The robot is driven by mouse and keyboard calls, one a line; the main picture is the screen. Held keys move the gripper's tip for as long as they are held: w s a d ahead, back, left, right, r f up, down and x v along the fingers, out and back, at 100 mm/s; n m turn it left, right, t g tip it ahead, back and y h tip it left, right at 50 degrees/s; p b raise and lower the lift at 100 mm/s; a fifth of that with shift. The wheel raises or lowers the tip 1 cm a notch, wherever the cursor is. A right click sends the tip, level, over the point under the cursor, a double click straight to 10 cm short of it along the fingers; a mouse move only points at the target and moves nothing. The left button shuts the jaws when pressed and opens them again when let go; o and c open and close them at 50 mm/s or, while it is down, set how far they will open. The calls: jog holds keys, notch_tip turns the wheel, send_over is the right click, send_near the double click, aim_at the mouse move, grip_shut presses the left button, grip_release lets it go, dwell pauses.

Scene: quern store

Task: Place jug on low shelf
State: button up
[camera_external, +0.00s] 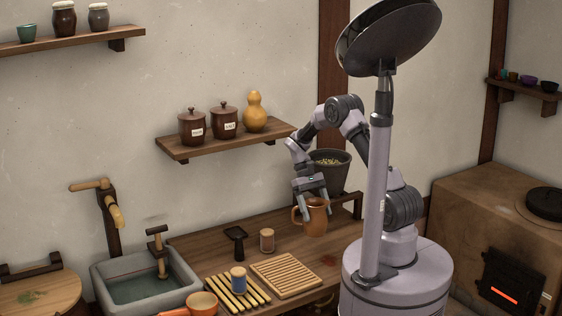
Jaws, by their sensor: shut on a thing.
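The jug (314,219) is an orange-brown vessel with a handle on its left side. My gripper (311,196) points down and is shut on the jug at its top. The jug looks upright and appears to be held just above the counter; the exact gap cannot be told. The low shelf (190,149) is a wooden wall shelf above the counter, left of my gripper. It bears two lidded brown jars (209,124) with labels and a yellow gourd (255,112). Its right end, beside the gourd, is partly close to my arm.
The counter (200,247) holds a slatted board (286,275), a small cup (267,240) and a dark scoop (235,243). A grey bucket (327,172) stands behind my gripper. A stone sink (146,295) is left. A higher shelf (60,45) is upper left. A stove (500,225) is right.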

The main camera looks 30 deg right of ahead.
jog(key=s+a+r+m+t+y+p, duration=0.1)
jog(key=a+m+t+y+p, duration=0.5)
jog(key=a+m, duration=1.1)
jog(key=shift+s+a, duration=0.7)
jog(key=shift+a, duration=0.1)
jog(key=shift+o, duration=0.2)
jog(key=d+m+t, duration=0.1)
jog(key=s+d+f+m+t+p, duration=0.1)
jog(key=m, duration=0.1)
jog(key=shift+s+d+m, duration=0.1)
jog(key=shift+s+m, duration=0.15)
jog(key=shift+m, duration=0.05)
notch_tip(320, 180, down, 8)
jog(key=b, duration=0.3)
jog(key=shift+d+f+b, duration=0.1)
jog(key=shift+f+b, duration=0.1)
jog(key=shift+b, duration=0.1)
jog(key=shift+c, duration=0.2)
jog(key=shift+r, duration=0.1)
